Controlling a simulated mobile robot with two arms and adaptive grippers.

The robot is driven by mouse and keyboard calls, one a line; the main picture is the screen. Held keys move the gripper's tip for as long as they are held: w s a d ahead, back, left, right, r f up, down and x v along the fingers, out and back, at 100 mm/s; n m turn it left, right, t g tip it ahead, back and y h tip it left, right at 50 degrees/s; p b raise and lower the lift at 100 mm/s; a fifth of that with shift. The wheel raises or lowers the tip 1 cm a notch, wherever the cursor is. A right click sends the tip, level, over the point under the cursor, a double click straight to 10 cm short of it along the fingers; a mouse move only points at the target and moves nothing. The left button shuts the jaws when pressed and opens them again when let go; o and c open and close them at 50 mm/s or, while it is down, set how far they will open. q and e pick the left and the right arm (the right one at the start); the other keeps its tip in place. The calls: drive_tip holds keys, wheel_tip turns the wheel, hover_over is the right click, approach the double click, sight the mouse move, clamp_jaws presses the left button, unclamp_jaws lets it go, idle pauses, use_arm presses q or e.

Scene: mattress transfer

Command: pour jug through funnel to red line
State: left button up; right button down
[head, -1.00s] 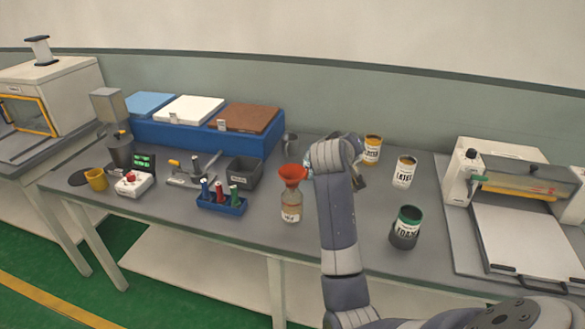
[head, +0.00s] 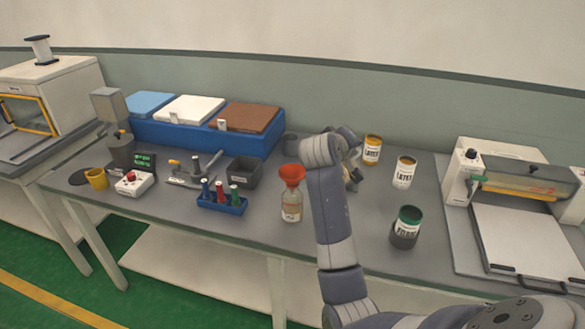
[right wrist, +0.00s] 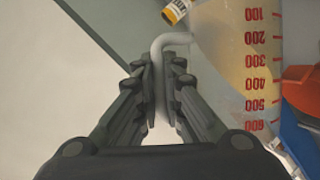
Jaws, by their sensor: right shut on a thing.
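The red funnel (head: 292,173) sits in the mouth of a clear bottle (head: 291,205) with a pale label near the table's front. A clear jug (right wrist: 235,70) with red graduation numbers, upside down in the right wrist view, fills much of that view's right side. My right gripper (right wrist: 161,75) is shut on the jug's pale handle (right wrist: 178,40). In the head view my right arm hides the jug and most of the gripper. The red line and the jug's tilt cannot be made out. My left gripper is not seen.
Labelled tins stand right of my arm: one yellow-topped (head: 372,150), one white (head: 404,172), one green-rimmed (head: 406,228). A blue rack of coloured bottles (head: 222,203) is left of the funnel bottle. A press machine (head: 515,205) stands at right.

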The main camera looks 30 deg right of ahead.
drive_tip(key=shift+w+a+r+n+g+h, duration=0.15)
drive_tip(key=shift+w+a+r+n, duration=0.1)
drive_tip(key=shift+r, duration=0.2)
drive_tip(key=shift+w+a+r+n+g+h, duration=0.1)
drive_tip(key=shift+w+r+n+h, duration=0.15)
drive_tip(key=shift+r, duration=0.25)
drive_tip(key=shift+w+a+r+n+g+h, duration=0.1)
drive_tip(key=shift+w+a+r+n+g, duration=0.15)
drive_tip(key=shift+r, duration=0.2)
idle(0.5)
drive_tip(key=shift+w+a+r+n+h+p, duration=0.35)
drive_tip(key=shift+w+a+r+n+h, duration=0.2)
drive_tip(key=shift+r+n, duration=0.15)
idle(1.6)
drive_tip(key=shift+w+a+r+p, duration=0.2)
drive_tip(key=shift+w+p, duration=0.1)
idle(0.4)
